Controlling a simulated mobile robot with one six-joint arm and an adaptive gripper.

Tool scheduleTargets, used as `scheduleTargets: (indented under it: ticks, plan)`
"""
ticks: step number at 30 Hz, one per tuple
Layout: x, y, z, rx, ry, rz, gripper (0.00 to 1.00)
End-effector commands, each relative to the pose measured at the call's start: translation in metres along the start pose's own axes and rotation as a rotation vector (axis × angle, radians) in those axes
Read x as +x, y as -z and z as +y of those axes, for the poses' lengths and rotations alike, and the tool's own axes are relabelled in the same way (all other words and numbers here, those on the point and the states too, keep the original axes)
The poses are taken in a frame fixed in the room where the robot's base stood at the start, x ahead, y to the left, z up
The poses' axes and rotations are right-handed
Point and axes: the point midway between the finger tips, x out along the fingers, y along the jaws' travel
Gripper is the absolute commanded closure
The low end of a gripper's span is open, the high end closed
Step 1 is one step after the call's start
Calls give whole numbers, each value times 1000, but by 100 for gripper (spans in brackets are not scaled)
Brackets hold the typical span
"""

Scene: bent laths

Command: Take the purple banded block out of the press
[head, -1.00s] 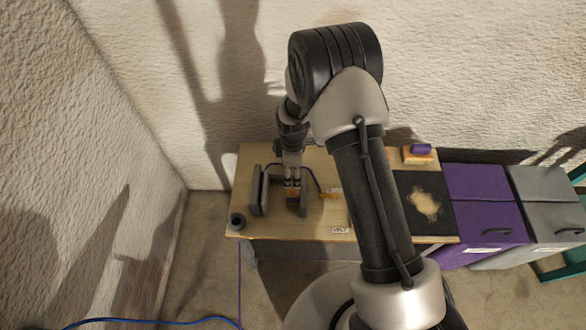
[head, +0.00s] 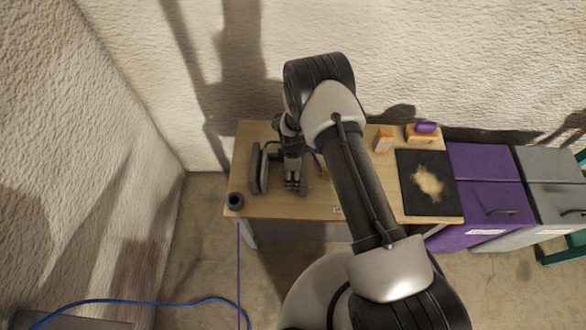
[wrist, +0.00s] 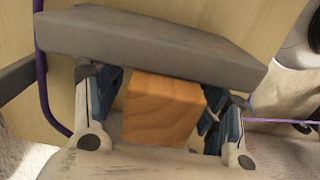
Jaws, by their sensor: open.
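A plain orange wooden block (wrist: 162,112) sits between my gripper's two fingers in the wrist view. No purple band shows on its visible faces, so I cannot tell whether it is the banded one. My gripper (head: 291,183) is open and reaches down between the press's upright grey plates (head: 256,168) at the table's left end. In the wrist view the open fingers (wrist: 165,88) stand on both sides of the block, with a grey plate (wrist: 150,42) just beyond it. In the head view my gripper hides the block.
A dark round ring (head: 235,200) lies at the table's front left corner. An orange block (head: 384,139) and a purple-topped piece (head: 426,127) stand at the back right. A black mat (head: 412,200) lies at right, beside purple (head: 485,190) and grey cabinets. A white wall rises behind.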

Motion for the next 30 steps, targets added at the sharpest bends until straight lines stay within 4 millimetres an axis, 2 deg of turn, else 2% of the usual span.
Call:
scheduleTargets:
  ticks: [10,30]
  plan:
    - [2,0,0,0,0,0,36]
    - [2,0,0,0,0,0,81]
